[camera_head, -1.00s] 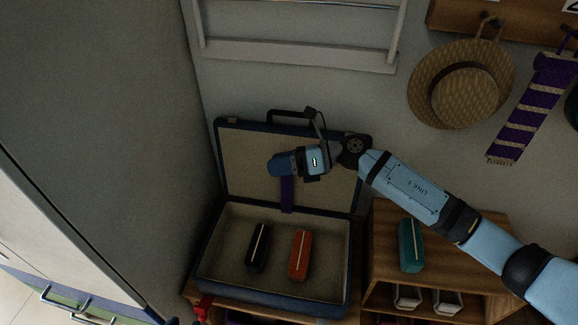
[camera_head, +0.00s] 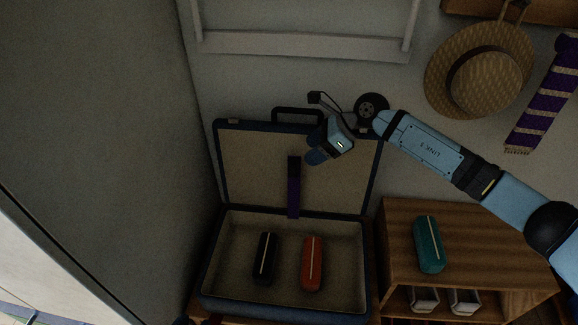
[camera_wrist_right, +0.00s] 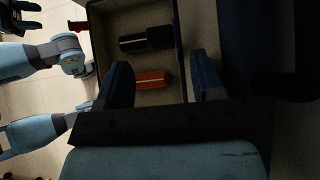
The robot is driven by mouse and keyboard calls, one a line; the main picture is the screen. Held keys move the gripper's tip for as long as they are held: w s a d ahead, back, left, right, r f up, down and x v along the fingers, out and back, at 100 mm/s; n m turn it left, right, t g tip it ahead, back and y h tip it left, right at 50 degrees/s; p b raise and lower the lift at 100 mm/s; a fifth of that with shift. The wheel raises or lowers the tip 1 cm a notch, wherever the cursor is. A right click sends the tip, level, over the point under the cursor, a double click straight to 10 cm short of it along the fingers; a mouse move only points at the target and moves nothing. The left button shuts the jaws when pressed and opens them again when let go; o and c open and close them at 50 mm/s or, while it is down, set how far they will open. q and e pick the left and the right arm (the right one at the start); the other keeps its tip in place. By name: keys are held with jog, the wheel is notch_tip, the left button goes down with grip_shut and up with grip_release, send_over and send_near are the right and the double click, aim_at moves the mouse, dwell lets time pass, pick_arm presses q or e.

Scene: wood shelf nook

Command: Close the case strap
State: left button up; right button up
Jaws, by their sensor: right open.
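The blue case (camera_head: 209,258) stands open with its tan-lined lid (camera_head: 245,165) raised against the wall. A purple strap (camera_head: 294,187) hangs down the inside of the lid towards the hinge; a strip of it shows in the right wrist view (camera_wrist_right: 177,35). A black case (camera_head: 265,258) and an orange case (camera_head: 312,263) lie in the base. My right gripper (camera_head: 316,148) is in front of the lid's upper right part, above and right of the strap. Its fingers (camera_wrist_right: 162,78) are apart with nothing between them. My left gripper's jaws are not clear in either view.
A wooden shelf unit (camera_head: 475,240) with a teal case (camera_head: 429,244) on top stands right of the blue case. A straw hat (camera_head: 480,75) and a striped scarf (camera_head: 542,100) hang at upper right. A grey panel (camera_head: 95,130) bounds the left side.

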aim_at(295, 164)
jog(key=x, duration=0.9)
jog(key=shift+b, duration=0.3)
grip_shut()
jog(key=shift+s+a, duration=0.15)
jog(key=shift+s, duration=0.3)
jog(key=s+a+f+n+t, duration=0.1)
jog(key=s+f+t, duration=0.1)
jog(key=s, duration=0.4)
jog(key=s+a+f+n+t, duration=0.1)
jog(key=s+f+n+t, duration=0.1)
jog(key=s, duration=0.5)
jog(key=shift+a+f+t+h, duration=0.3)
jog(key=shift+f+t, duration=0.25)
jog(key=shift+t, duration=0.25)
